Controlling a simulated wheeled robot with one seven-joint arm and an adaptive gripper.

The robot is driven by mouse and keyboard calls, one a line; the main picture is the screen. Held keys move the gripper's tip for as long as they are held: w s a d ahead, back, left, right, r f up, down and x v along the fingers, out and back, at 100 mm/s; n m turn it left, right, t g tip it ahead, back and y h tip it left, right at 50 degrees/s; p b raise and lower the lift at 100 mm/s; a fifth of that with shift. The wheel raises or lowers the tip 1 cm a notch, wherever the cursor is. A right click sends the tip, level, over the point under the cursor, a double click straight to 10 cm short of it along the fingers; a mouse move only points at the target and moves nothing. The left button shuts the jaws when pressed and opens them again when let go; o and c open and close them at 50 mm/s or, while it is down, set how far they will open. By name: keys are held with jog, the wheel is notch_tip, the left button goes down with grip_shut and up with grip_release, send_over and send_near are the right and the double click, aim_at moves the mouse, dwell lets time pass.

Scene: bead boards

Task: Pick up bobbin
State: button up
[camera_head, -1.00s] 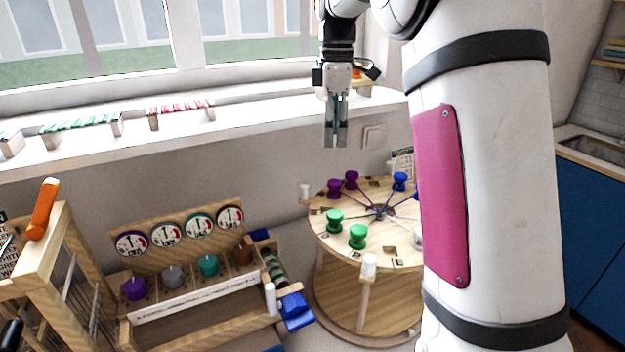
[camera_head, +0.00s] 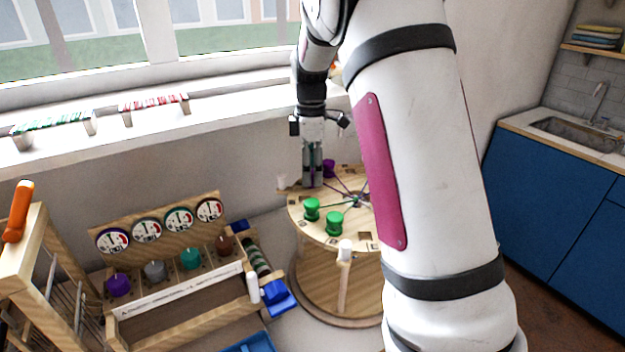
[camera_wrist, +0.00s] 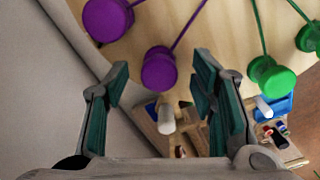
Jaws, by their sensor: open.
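My gripper (camera_head: 313,184) is open and points down over the left edge of the round wooden board (camera_head: 300,212). In the wrist view a purple bobbin (camera_wrist: 159,68) shows between and beyond the open fingers, with nothing held. A second purple bobbin (camera_wrist: 107,18) lies to the upper left there; in the head view one purple bobbin (camera_head: 329,167) stands just right of my gripper, the other is mostly hidden behind it. Two green bobbins (camera_head: 312,209) (camera_head: 333,223) stand nearer the front of the board. Threads run from the bobbins towards the board's centre.
White-topped pegs (camera_head: 345,250) stand at the board's rim. A wooden rack (camera_head: 170,318) with dials and coloured knobs is at the lower left. A windowsill (camera_head: 60,150) runs behind. My arm hides the board's right side.

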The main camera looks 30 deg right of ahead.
jog(key=shift+f, duration=0.85)
jog(key=shift+c, duration=0.5)
grip_shut()
jog(key=shift+r, duration=0.1)
